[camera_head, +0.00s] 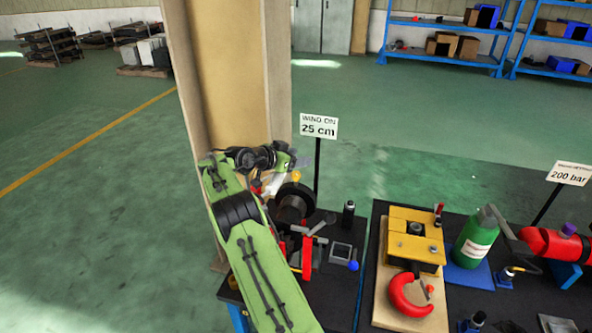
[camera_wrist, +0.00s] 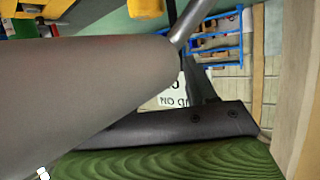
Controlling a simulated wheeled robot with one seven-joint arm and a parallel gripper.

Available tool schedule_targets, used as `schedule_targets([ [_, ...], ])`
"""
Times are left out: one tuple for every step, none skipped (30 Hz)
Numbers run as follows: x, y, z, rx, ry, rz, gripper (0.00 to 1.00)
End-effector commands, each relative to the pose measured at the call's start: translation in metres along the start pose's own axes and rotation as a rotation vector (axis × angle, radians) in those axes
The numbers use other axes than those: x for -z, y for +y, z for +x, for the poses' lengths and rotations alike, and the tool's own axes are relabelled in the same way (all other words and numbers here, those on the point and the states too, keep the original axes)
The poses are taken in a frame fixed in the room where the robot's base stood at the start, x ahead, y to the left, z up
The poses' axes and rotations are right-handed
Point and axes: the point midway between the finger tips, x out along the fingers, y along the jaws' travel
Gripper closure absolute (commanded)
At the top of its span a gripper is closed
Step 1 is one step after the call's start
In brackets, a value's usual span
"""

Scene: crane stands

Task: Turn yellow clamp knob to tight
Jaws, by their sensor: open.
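A small yellow piece (camera_head: 296,176), which looks like the clamp knob, shows just right of my wrist, above a dark round drum (camera_head: 294,203) on the left stand. My gripper (camera_head: 273,185) is open, close to the left of the yellow piece and above the drum. It is small and partly covered by my wrist, so I cannot tell whether it touches anything. In the wrist view a yellow block (camera_wrist: 146,8) shows at the top edge; I cannot tell whether it is the same knob. A large grey cylinder (camera_wrist: 85,90) and a thin metal rod (camera_wrist: 192,20) fill much of that view.
A sign reading 25 cm (camera_head: 319,127) stands on a post behind the drum. Red frame parts (camera_head: 306,257) and a blue ball (camera_head: 352,266) are in front. A tan pillar (camera_head: 225,80) rises behind my arm. A second stand with a yellow block (camera_head: 414,247) and green bottle (camera_head: 475,238) is right.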

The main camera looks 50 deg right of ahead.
Motion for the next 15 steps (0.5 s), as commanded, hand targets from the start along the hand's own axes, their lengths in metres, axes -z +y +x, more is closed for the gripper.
schedule_targets([
  [0.013,-0.001,-0.006,0.003,0.002,0.0,0.44],
  [0.018,-0.001,-0.008,0.002,0.001,-0.001,0.44],
  [0.023,-0.001,-0.01,0.002,0.0,-0.001,0.44],
  [0.027,-0.001,-0.012,0.002,0.0,-0.001,0.44],
  [0.029,-0.001,-0.013,0.002,0.0,-0.002,0.44],
  [0.031,-0.001,-0.014,0.002,-0.001,-0.002,0.44],
  [0.032,-0.001,-0.014,0.001,-0.002,-0.003,0.44],
  [0.033,0.0,-0.014,0.001,-0.002,-0.003,0.44],
  [0.033,0.0,-0.014,0.0,-0.002,-0.003,0.44],
  [0.033,0.0,-0.014,0.001,-0.002,-0.003,0.44],
  [0.032,0.0,-0.014,0.0,-0.002,-0.003,0.44],
  [0.032,0.0,-0.014,0.001,-0.002,-0.003,0.44],
  [0.032,0.0,-0.014,0.001,-0.002,-0.003,0.44],
  [0.032,0.0,-0.014,0.001,-0.002,-0.003,0.44],
  [0.032,0.0,-0.014,0.001,-0.003,-0.003,0.45],
])
